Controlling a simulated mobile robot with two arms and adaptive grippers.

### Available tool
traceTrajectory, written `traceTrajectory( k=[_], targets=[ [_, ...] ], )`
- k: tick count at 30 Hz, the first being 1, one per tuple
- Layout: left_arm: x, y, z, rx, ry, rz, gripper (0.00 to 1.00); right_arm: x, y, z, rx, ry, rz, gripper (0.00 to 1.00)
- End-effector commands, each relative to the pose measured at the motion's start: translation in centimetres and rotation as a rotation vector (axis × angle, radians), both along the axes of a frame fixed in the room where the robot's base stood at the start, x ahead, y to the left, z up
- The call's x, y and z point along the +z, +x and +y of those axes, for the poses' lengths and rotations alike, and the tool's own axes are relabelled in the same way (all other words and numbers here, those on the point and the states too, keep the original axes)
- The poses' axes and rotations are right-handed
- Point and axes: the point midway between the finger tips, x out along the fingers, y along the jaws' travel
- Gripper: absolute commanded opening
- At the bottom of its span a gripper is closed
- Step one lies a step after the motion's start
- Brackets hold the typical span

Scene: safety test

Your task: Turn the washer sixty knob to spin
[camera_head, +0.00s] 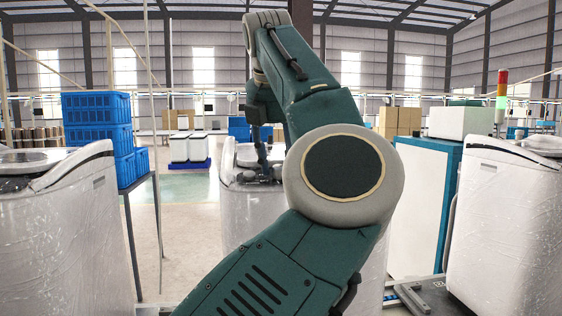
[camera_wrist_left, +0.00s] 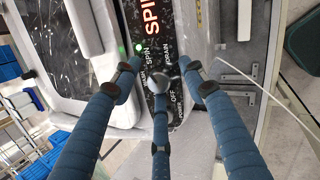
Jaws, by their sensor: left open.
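The washer (camera_head: 235,205) stands in the middle of the head view, wrapped in pale plastic and mostly hidden behind my left arm. In the left wrist view its dark control panel (camera_wrist_left: 157,52) carries large orange-red SPIN lettering and smaller white labels, including SPIN, DRAIN and OFF. A green dot (camera_wrist_left: 138,47) glows by the small SPIN label. The knob's pointing direction is unclear.
More wrapped washers stand at left (camera_head: 55,235) and right (camera_head: 505,215). Blue crates (camera_head: 97,121) are stacked at the left, and a blue-and-white cabinet (camera_head: 425,200) stands right of my arm. Floor is open at the back left.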

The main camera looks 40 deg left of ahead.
Motion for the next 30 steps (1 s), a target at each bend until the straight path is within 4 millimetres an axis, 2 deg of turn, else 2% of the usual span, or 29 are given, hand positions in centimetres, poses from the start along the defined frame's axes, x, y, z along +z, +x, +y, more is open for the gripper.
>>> traceTrajectory(
  k=[5, 18, 24, 30],
  targets=[
    [1.0, -0.5, -0.2, 0.000, 0.001, 0.000, 0.43, 0.0, 0.0, -0.2, 0.001, -0.002, 0.001, 0.00],
    [9.0, -3.8, -2.6, -0.003, 0.004, -0.001, 0.43, 0.0, 0.0, -0.1, 0.000, -0.001, 0.000, 0.00],
    [10.4, -4.3, -3.1, -0.004, 0.002, 0.000, 0.43, 0.0, 0.0, -0.1, 0.000, -0.001, 0.000, 0.00],
    [10.7, -4.5, -3.2, -0.002, 0.002, 0.000, 0.43, 0.0, 0.0, -0.1, 0.000, -0.001, 0.000, 0.00]
  ],
)
